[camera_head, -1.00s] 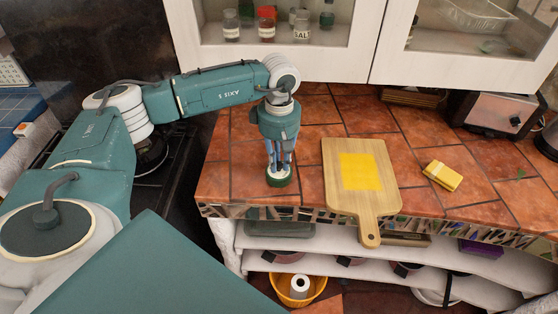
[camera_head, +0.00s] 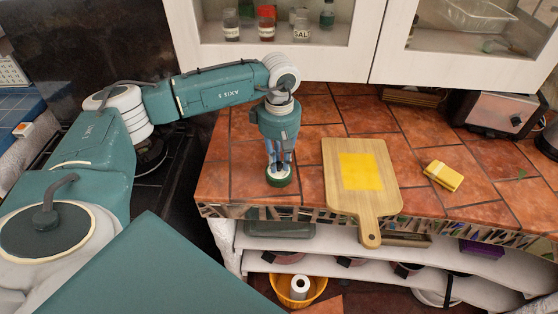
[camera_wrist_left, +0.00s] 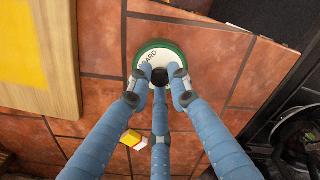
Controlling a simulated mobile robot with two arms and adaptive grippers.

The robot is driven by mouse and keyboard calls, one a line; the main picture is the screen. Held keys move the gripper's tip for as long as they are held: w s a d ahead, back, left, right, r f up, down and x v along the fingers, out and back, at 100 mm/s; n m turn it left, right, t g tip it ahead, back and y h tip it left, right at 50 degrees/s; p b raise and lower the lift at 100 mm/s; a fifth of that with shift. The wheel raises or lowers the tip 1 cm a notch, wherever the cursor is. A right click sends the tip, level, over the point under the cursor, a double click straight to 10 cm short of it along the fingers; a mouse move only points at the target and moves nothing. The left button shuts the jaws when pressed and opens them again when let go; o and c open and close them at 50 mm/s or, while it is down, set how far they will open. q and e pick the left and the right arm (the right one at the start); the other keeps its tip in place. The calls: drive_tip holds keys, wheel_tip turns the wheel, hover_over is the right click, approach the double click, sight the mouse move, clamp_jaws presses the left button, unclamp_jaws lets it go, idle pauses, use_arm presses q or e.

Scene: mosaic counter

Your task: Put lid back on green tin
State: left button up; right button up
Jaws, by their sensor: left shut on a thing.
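The green tin (camera_head: 280,181) stands on the tiled counter, left of the cutting board. Its pale round lid with a dark knob and partly hidden lettering shows in the left wrist view (camera_wrist_left: 150,57), with a green rim around it. My left gripper (camera_head: 279,163) points straight down over the tin, its blue fingers closed around the lid's knob (camera_wrist_left: 178,73). The lid is at the tin's top; I cannot tell whether it is fully seated. The fingers hide part of the lid. My right gripper is not in view.
A wooden cutting board (camera_head: 338,200) with a yellow square (camera_head: 361,171) lies right of the tin. A yellow sponge-like block (camera_head: 442,176) lies farther right. The counter's mosaic front edge (camera_head: 300,214) is close to the tin. A small yellow-and-white item (camera_wrist_left: 131,139) is partly hidden behind my fingers.

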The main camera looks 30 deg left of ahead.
use_arm(q)
drive_tip(key=o, duration=1.5)
drive_tip(key=shift+r, duration=0.15)
drive_tip(key=shift+r+p, duration=1.85)
drive_tip(key=shift+r, duration=1.55)
clamp_jaws()
